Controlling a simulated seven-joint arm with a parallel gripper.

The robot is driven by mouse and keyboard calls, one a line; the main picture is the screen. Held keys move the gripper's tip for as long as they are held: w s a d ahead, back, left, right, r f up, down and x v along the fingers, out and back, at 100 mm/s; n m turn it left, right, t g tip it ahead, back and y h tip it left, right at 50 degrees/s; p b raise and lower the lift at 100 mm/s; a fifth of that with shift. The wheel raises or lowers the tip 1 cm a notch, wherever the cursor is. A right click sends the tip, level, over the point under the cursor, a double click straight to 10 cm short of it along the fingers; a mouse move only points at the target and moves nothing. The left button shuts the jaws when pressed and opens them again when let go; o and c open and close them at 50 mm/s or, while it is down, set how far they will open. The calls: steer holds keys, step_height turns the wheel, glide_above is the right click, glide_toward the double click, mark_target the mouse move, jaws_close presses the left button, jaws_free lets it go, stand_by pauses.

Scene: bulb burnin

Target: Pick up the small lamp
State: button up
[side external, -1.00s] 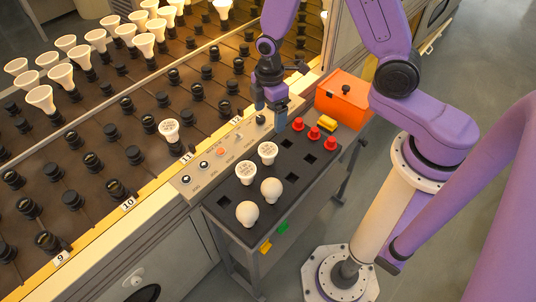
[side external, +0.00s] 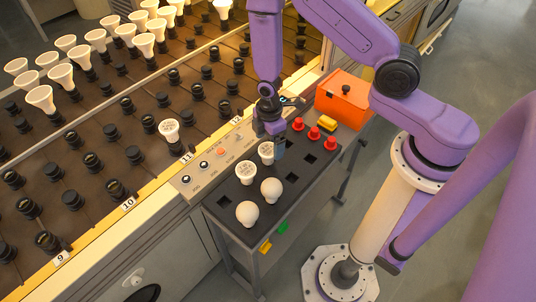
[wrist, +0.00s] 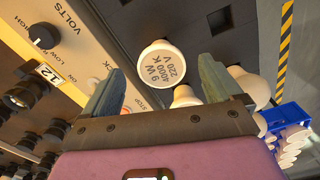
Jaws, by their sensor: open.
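Two white lamps with flat printed faces stand in the dark tray (side external: 222,203) in the side view: one (side external: 267,150) close beside my gripper (side external: 274,140), another (side external: 246,172) nearer the camera. Two round white bulbs (side external: 271,190) (side external: 247,213) stand in the same tray. In the wrist view, a lamp marked 9 W 4000 K 220 V (wrist: 161,66) appears between the fingers of my open gripper (wrist: 160,85). Another lamp (wrist: 186,97) is partly hidden by the gripper. My gripper holds nothing. I cannot tell which lamp is meant by small.
Red pieces (side external: 314,133), a yellow piece (side external: 327,123) and an orange box (side external: 343,98) are at the tray's far end. A control panel (side external: 212,158) borders the tray. The sloping rack (side external: 90,130) holds several sockets and lamps. Empty square holes show in the tray.

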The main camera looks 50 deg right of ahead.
mark_target(267, 149)
steer(key=shift+w+a+f, duration=0.1)
steer(key=shift+a+f, duration=0.15)
steer(key=shift+f, duration=1.1)
steer(key=shift+a+f, duration=0.2)
steer(key=shift+f, duration=1.15)
steer(key=c, duration=1.1)
